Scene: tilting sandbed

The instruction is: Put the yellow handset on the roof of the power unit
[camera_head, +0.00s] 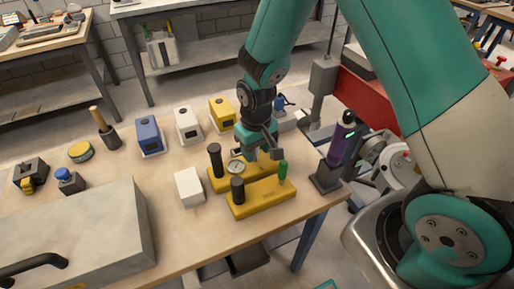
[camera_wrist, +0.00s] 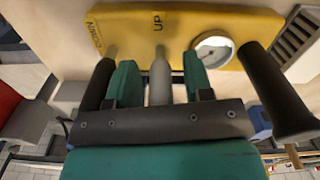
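A yellow box with a dark top panel (camera_head: 222,113), which looks like the yellow handset, stands on the bench beyond my gripper, at the right end of a row of similar boxes. I cannot tell for sure which thing is the power unit. My gripper (camera_head: 262,150) is low over a yellow lever block (camera_head: 225,178) with a round gauge. In the wrist view my gripper (camera_wrist: 163,85) is open, its green fingers either side of a grey lever (camera_wrist: 160,75), with gaps showing. The block's panel (camera_wrist: 130,30) reads UP there. Nothing is held.
A second yellow block (camera_head: 262,199) with black and green handles is in front. A white box (camera_head: 189,187), a white (camera_head: 188,124) and a blue (camera_head: 148,136) unit stand nearby. A purple bottle (camera_head: 340,140) is right; a large grey box (camera_head: 95,215) fills the left front.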

